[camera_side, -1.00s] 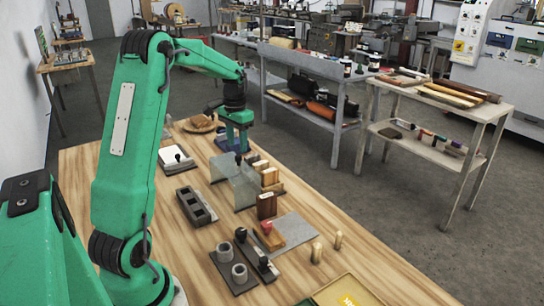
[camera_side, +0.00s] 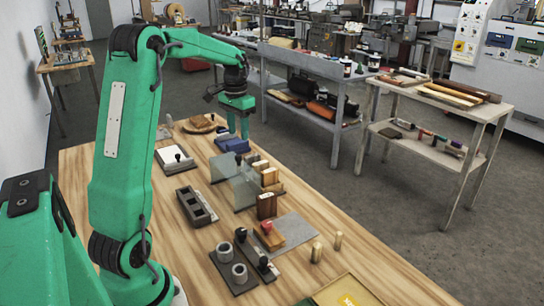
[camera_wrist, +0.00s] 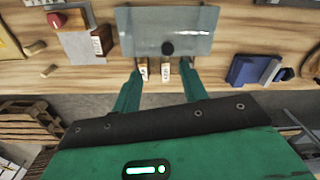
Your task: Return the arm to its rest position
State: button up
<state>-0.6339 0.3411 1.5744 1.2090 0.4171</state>
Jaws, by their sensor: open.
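My gripper (camera_side: 236,132) is open and empty, raised above the far part of the wooden table (camera_side: 335,278) in the side view. In the wrist view my gripper (camera_wrist: 167,72) shows two green fingers spread apart. Two small labelled wooden blocks (camera_wrist: 142,72) appear between them in the picture, but they stand on the table below.
A blue block (camera_side: 232,145) lies beneath my gripper. Clear panels (camera_side: 222,167), wooden blocks (camera_side: 266,206), a grey slotted holder (camera_side: 195,206) and a dark tray (camera_side: 225,262) crowd the table. Shelving (camera_side: 357,132) stands beyond its right side.

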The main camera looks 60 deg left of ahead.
jog(key=s+d+r+t, duration=0.15)
jog(key=d+r, duration=0.35)
jog(key=d, duration=0.5)
jog(key=s+d+f+m+t, duration=0.1)
jog(key=s+d+t, duration=0.3)
jog(key=s+d, duration=1)
jog(key=d+m, duration=0.1)
jog(key=d, duration=0.3)
jog(key=shift+s+f, duration=0.15)
